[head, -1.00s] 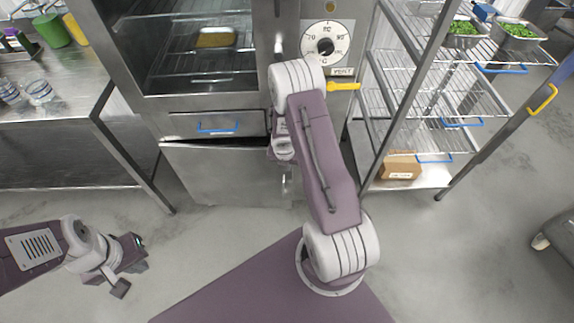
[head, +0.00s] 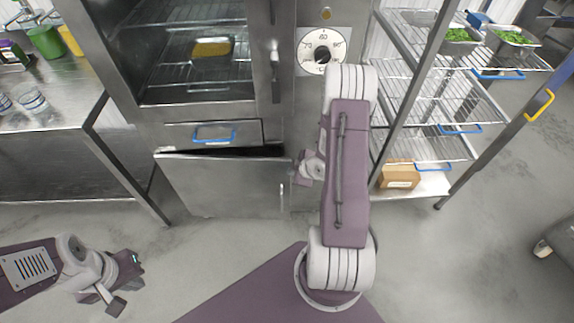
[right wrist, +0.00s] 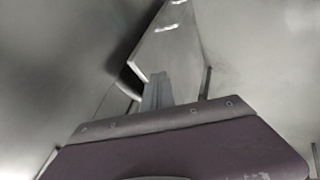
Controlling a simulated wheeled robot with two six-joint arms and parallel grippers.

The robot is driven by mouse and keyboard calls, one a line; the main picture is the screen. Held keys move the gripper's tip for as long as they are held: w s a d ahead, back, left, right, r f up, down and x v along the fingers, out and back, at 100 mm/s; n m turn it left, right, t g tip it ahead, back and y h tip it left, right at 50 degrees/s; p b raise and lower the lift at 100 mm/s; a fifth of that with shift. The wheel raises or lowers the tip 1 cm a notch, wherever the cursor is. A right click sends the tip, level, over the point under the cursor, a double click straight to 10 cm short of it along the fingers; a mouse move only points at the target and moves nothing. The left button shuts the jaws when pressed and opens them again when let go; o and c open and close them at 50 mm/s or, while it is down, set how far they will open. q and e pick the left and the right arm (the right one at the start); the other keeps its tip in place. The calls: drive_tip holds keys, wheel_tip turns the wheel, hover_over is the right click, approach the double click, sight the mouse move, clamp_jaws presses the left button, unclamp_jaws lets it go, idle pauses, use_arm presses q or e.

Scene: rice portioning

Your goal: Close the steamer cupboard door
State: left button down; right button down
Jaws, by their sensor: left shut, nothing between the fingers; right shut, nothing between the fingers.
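The steamer cupboard door (head: 225,187) is the low steel panel under the steamer in the head view. It stands ajar, with a dark gap along its top edge and a vertical handle (head: 282,196) near its right edge. My right gripper (head: 297,170) is shut and empty beside the door's right edge; whether it touches the door I cannot tell. In the right wrist view its fingers (right wrist: 157,90) point toward a pale steel panel with bright handle-like bars. My left gripper (head: 122,283) is shut and empty at the lower left, far from the door.
The steamer (head: 190,75) with its dial (head: 322,52) stands above the door, with a blue-handled drawer (head: 213,134) between. A steel table (head: 60,120) stands left and a wire rack (head: 440,90) right, with a cardboard box (head: 399,176) low on it. The floor in front is clear.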

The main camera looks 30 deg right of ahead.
sight(282, 165)
use_arm(q)
drive_tip(key=shift+f, duration=0.15)
use_arm(e)
drive_tip(key=shift+w+d+f, duration=0.4)
drive_tip(key=shift+w+f, duration=0.4)
drive_tip(key=shift+w, duration=0.35)
drive_tip(key=shift+w+d+f, duration=0.35)
drive_tip(key=shift+w+f, duration=0.5)
drive_tip(key=shift+w, duration=0.3)
drive_tip(key=shift+w+d+f, duration=0.4)
drive_tip(key=shift+w+f, duration=0.4)
drive_tip(key=shift+w, duration=0.35)
